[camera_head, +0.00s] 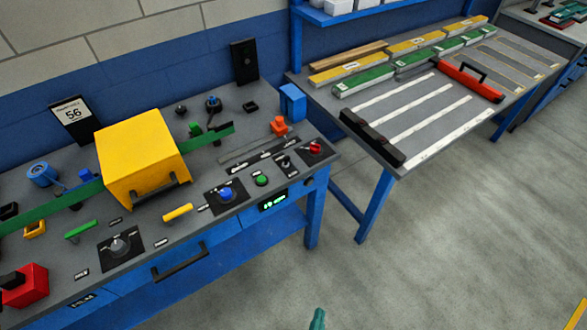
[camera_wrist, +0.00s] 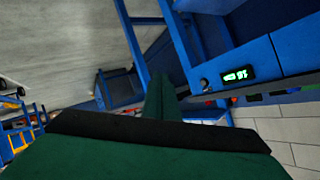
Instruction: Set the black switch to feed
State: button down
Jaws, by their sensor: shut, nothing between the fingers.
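A small black switch (camera_head: 286,163) stands on the grey panel top, near its right front corner, between the green button and the red knob. Small labels lie around it, too small to read. My gripper (camera_wrist: 160,95) is shut and empty in the wrist view. Its teal tip (camera_head: 318,318) shows at the bottom edge of the head view, well apart from the panel and in front of it. The black switch cannot be made out in the wrist view.
Near the switch are a red knob (camera_head: 315,148), a green button (camera_head: 261,180) and a blue knob (camera_head: 226,194). A yellow box (camera_head: 140,160) stands further left. A green display (camera_wrist: 237,74) is on the front face. The floor before the panel is clear.

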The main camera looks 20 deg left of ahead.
aim_at(287, 160)
jog(key=w+a+f+m+y, duration=0.2)
jog(key=w+a+y, duration=0.1)
jog(key=w, duration=0.4)
jog(key=w+a+f+m+y, duration=0.1)
jog(key=w+a+f+y, duration=0.15)
jog(key=w, duration=0.55)
jog(key=w+a+r+y, duration=0.1)
jog(key=w+r+y, duration=0.4)
jog(key=r, duration=0.3)
jog(key=w+a+r+y, duration=0.2)
jog(key=w+r+y, duration=0.3)
jog(key=w+r, duration=0.3)
jog(key=shift+w+a+r+n, duration=0.25)
jog(key=shift+r+n, duration=0.15)
jog(key=shift+r, duration=0.2)
jog(key=shift+w+a, duration=0.1)
jog(key=x, duration=1.3)
jog(key=shift+w+a, duration=0.2)
jog(key=shift+a, duration=0.15)
jog(key=shift+a, duration=0.1)
